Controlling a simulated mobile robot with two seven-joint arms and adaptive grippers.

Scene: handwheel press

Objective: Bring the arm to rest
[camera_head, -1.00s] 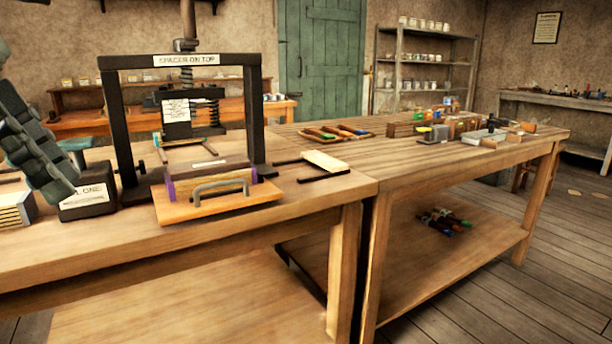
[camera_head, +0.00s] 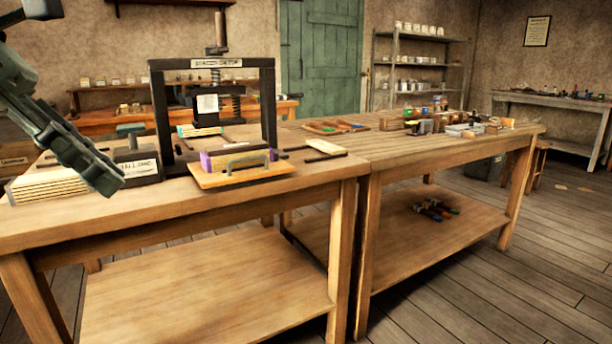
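My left arm comes in at the upper left, with its dark grey-green gripper (camera_head: 108,182) pointing down and to the right. It appears in front of a stack of light boards and a labelled dark block at the table's left end. Nothing shows in its fingers, but they are seen side-on, so I cannot tell whether they are open or shut. My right gripper is out of view. The black-framed handwheel press (camera_head: 270,105) stands upright on the near table, with a labelled top beam. It is to the right of my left gripper and apart from it in the picture.
An orange board with a grey handle (camera_head: 215,180) lies before the press. The board stack (camera_head: 45,187) and dark block (camera_head: 140,168) are at left. The second table (camera_head: 400,150) carries a tray and small items. The floor (camera_head: 480,290) at right is clear.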

